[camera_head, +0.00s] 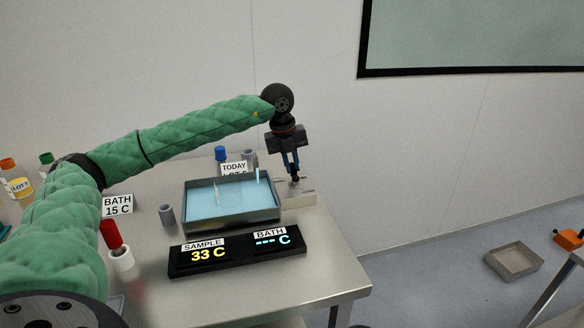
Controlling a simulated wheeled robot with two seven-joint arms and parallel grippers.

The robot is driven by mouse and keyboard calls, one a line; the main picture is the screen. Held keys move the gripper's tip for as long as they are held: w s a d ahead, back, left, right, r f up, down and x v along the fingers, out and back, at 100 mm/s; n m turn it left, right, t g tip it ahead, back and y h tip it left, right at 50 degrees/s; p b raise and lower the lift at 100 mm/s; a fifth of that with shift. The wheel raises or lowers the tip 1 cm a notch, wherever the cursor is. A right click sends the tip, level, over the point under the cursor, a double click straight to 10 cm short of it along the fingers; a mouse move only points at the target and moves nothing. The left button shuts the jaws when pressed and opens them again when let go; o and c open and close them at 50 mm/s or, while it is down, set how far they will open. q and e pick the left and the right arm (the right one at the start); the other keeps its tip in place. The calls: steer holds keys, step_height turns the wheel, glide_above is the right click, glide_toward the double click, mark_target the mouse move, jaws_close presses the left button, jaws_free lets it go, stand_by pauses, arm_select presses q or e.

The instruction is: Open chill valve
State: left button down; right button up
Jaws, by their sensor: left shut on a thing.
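My left gripper (293,176) points down at the back right of the metal table and is shut on the small handle of the chill valve. The valve's pale base block (305,199) stands just right of the water bath. The fingers cover most of the handle, so its angle cannot be told. The bath (252,219) is a metal tray of light blue liquid with a clear vessel and a thin white stick in it. The black display (236,252) reads SAMPLE 33 C and BATH --- C. My right gripper is not in view.
Behind the bath stand a "TODAY LOT" card (233,169) and a blue-capped bottle (221,154). To its left are a grey cup (166,215), a "BATH 15 C" card (117,206) and a red-topped white tube (118,248). The table's front right is clear.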

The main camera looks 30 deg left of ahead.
arm_select(q)
steer(key=shift+n, duration=0.7)
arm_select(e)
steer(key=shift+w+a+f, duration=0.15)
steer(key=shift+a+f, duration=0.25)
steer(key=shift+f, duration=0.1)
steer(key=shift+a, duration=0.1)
arm_select(q)
steer(key=c, duration=1.5)
jaws_free()
steer(key=shift+o, duration=0.2)
steer(key=shift+r+b, duration=0.1)
steer(key=shift+b, duration=0.2)
